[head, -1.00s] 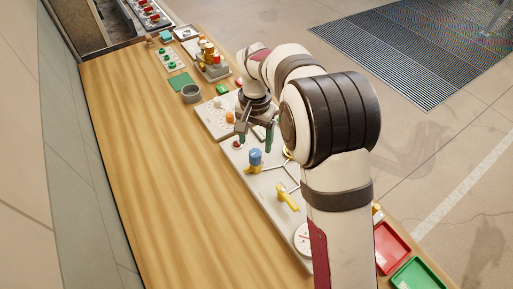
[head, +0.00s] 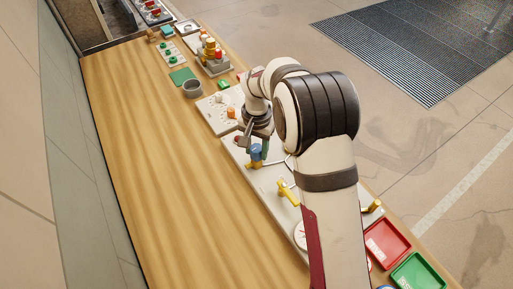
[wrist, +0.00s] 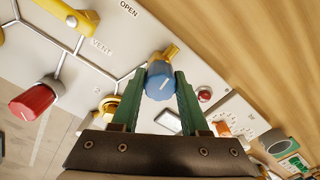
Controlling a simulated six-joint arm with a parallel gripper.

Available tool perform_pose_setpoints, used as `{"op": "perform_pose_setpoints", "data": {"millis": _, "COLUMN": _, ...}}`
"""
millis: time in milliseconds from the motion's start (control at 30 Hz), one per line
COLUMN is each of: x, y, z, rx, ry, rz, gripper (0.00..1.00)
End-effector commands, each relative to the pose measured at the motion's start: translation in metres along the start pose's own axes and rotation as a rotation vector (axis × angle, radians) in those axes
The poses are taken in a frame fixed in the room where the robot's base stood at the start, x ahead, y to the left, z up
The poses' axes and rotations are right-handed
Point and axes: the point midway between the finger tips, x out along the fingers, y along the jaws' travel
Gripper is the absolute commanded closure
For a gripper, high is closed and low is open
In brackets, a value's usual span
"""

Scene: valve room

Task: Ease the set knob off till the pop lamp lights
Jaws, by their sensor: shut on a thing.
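The set knob, a blue ribbed cap (wrist: 159,82) on a yellow valve body (wrist: 171,52), stands on the pale panel. In the wrist view my gripper (wrist: 163,80) has its green fingers closed on both sides of the knob. In the head view the blue knob (head: 256,152) shows at my gripper's tips, partly covered by a finger. A small dark red dome (wrist: 204,95), which looks like the pop lamp, sits right of the knob in the wrist view; I see no glow on it.
The panel also carries a red knob (wrist: 32,103), a brass fitting (wrist: 108,104) and a yellow lever (head: 287,192). An orange knob (head: 231,112) sits on the panel beyond. A grey cup (head: 191,90) and red tray (head: 387,240) stand apart. The wooden bench (head: 165,190) is bare at left.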

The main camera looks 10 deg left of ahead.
Motion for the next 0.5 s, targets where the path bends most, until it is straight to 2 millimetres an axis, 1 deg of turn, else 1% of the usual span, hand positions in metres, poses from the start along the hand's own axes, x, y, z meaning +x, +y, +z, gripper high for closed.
{"op": "perform_pose_setpoints", "data": {"millis": 33, "x": -0.0003, "y": -0.0005, "z": -0.0001, "rx": 0.000, "ry": 0.001, "rz": -0.001, "gripper": 0.96}}
{"op": "perform_pose_setpoints", "data": {"millis": 67, "x": -0.0003, "y": -0.0005, "z": -0.0001, "rx": 0.000, "ry": 0.001, "rz": -0.001, "gripper": 1.00}}
{"op": "perform_pose_setpoints", "data": {"millis": 167, "x": -0.0004, "y": -0.0006, "z": -0.0001, "rx": -0.005, "ry": 0.001, "rz": -0.001, "gripper": 1.00}}
{"op": "perform_pose_setpoints", "data": {"millis": 333, "x": -0.0002, "y": -0.0005, "z": -0.0004, "rx": -0.142, "ry": 0.001, "rz": 0.000, "gripper": 1.00}}
{"op": "perform_pose_setpoints", "data": {"millis": 500, "x": -0.0002, "y": -0.0005, "z": -0.0005, "rx": -0.159, "ry": 0.001, "rz": 0.000, "gripper": 1.00}}
